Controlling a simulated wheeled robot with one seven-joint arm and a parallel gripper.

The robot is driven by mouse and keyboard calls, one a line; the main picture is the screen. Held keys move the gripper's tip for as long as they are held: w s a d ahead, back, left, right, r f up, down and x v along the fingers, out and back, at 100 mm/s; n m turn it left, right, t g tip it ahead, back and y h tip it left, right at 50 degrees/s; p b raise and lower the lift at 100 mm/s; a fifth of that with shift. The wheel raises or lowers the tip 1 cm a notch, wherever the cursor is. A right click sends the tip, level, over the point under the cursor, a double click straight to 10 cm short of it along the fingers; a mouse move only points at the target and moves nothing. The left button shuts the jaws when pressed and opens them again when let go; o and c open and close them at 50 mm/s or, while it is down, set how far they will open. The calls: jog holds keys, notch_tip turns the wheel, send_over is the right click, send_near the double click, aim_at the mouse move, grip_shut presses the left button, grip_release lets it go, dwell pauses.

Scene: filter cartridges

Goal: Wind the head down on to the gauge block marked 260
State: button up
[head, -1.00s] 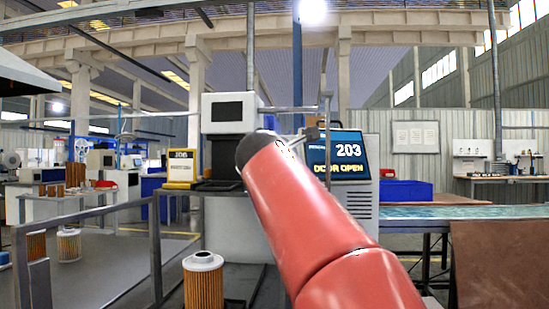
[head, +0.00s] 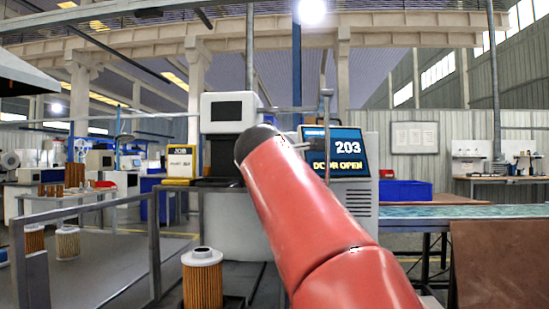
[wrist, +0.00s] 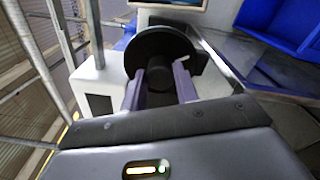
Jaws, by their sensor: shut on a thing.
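My gripper (wrist: 158,92) is in the wrist view, with its two pale fingers on either side of a dark round grip. It is shut on this grip, which stands out from a black handwheel (wrist: 158,45). In the head view my red arm hides most of the wheel's place. A white machine housing with a dark window (head: 227,112) stands just left of the arm, with a dark part below it. A screen (head: 336,157) reads 203 and DOOR OPEN. I cannot make out a gauge block marked 260.
A filter cartridge (head: 202,280) stands in front of the machine. A yellow JOB sign (head: 180,163) is left of the housing. A metal railing (head: 154,245) is at the left. A blue bin (head: 405,190) is at the right, and another blue bin (wrist: 275,25) shows in the wrist view.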

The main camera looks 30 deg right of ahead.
jog(key=m+b, duration=0.1)
jog(key=m, duration=0.2)
jog(key=m+b, duration=0.1)
jog(key=m, duration=0.2)
jog(key=shift+f+m, duration=0.2)
jog(key=shift+m, duration=0.1)
jog(key=m+b, duration=0.2)
jog(key=m, duration=0.4)
jog(key=shift+m, duration=0.3)
jog(key=m+b, duration=0.2)
jog(key=m, duration=0.4)
jog(key=shift+w+a+m, duration=0.1)
jog(key=shift+m, duration=0.2)
jog(key=m+b, duration=0.1)
jog(key=m, duration=0.5)
jog(key=shift+m, duration=0.4)
jog(key=shift+r, duration=0.1)
jog(key=o, duration=1)
